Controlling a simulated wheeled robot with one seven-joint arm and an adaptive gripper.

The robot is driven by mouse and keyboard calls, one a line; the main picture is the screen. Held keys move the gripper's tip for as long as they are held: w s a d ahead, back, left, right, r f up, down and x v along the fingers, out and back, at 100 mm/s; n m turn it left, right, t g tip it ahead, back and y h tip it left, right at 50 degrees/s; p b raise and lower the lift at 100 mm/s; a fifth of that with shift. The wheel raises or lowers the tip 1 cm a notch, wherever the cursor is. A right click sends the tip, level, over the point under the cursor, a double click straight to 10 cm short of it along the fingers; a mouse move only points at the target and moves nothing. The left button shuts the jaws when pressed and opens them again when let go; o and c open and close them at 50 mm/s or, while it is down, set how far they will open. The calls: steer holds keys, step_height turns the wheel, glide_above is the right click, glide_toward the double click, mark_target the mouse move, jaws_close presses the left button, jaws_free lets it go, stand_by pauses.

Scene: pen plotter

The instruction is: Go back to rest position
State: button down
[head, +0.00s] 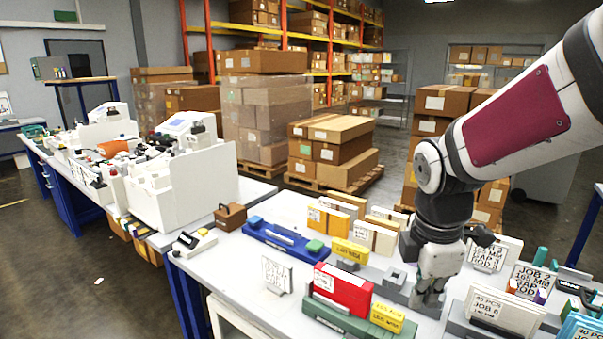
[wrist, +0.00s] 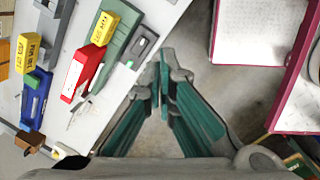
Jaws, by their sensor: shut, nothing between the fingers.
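My gripper (head: 428,304) hangs downward from the arm on the right side of the head view, in front of the workbench (head: 232,262). The wrist view shows its two fingers (wrist: 164,72) with green inner sides, their tips together and nothing between them. In that view the fingers lie over grey floor just off the bench edge. They look apart from the red block (wrist: 84,68) and the green base (wrist: 122,30) on the bench. In the head view the gripper and forearm hide part of the bench behind them.
A red block (head: 343,288), a yellow block (head: 387,317) and a blue base (head: 284,240) stand on the bench left of the gripper. Job cards (head: 504,309) stand to its right. Stacked cartons (head: 335,150) and a white machine (head: 187,185) are farther back.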

steer(key=s+r+m+t+y, duration=0.1)
steer(key=s+r+m+t, duration=0.2)
steer(key=s+r+m, duration=0.4)
steer(key=s+m, duration=0.8)
steer(key=m, duration=0.2)
steer(key=shift+a+m, duration=0.3)
steer(key=shift+a, duration=0.05)
